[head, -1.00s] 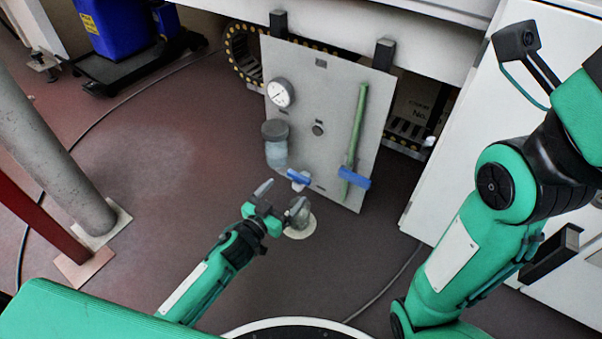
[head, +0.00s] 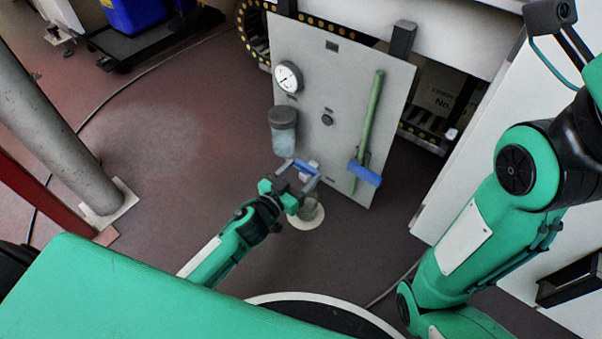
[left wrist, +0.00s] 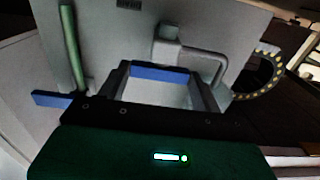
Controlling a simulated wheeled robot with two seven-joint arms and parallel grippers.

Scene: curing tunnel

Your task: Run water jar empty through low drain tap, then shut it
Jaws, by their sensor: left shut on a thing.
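The water jar (head: 284,138), a clear cylinder with a dark grey cap, is mounted on the left of a grey panel. Pale bluish content shows in it; its level is hard to read. The drain tap's blue handle (head: 304,167) is low on the panel, right of the jar. My left gripper (head: 303,178) is shut on this handle. In the left wrist view the blue handle (left wrist: 160,74) spans between the two fingers, with a grey bent pipe (left wrist: 205,52) behind. A cup-like drain (head: 311,211) on a pale floor disc is partly hidden by the gripper. My right gripper is out of view.
The grey panel (head: 345,100) also carries a round gauge (head: 288,77), a knob (head: 327,119) and a green-handled tool with a blue head (head: 365,173). A grey post (head: 50,130) stands at left and a white cabinet (head: 462,190) at right. Floor left of the panel is clear.

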